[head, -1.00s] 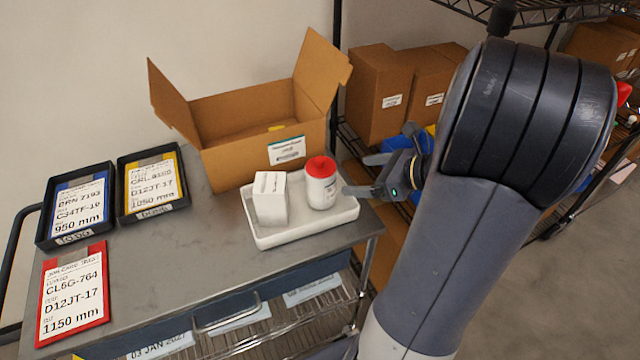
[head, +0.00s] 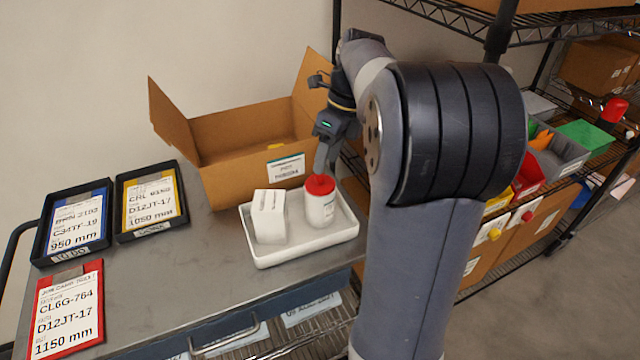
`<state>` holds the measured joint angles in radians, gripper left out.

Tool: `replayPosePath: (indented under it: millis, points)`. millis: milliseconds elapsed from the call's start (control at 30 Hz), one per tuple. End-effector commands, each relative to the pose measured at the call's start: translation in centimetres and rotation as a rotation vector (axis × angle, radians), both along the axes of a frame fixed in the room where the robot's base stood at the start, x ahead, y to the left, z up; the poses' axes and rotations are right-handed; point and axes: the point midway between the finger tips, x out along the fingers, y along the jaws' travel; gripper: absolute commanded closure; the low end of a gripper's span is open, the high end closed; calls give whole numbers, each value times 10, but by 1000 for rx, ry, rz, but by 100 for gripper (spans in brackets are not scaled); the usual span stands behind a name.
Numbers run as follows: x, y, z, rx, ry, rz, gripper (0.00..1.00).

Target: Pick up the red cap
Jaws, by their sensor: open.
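The red cap (head: 320,184) sits on top of a white bottle (head: 320,206), which stands upright in a white tray (head: 300,250) on the cart. My gripper (head: 321,168) points down right at the cap, with its fingers at or just behind the cap's top. I see the fingers nearly edge-on, so I cannot tell whether they touch the cap. The gripper is open.
A white slotted block (head: 269,215) stands in the tray left of the bottle. An open cardboard box (head: 235,180) is close behind the tray. Order boards, one red-framed (head: 67,310), lie at the left. Wire shelves with bins (head: 560,155) stand at the right.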

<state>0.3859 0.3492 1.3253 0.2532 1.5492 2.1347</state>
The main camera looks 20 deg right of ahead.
Motion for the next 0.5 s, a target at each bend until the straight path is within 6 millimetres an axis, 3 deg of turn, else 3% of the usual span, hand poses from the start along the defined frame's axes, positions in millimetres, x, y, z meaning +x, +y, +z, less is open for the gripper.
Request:
replayPosePath:
  millis: [100, 300, 400, 500]
  points:
    - [12, 5, 21, -129, 31, -61, 54]
    - [22, 7, 43, -249, 42, -150, 54]
    - [22, 6, 39, -264, 45, -165, 54]
    - [22, 6, 24, -265, 47, -166, 54]
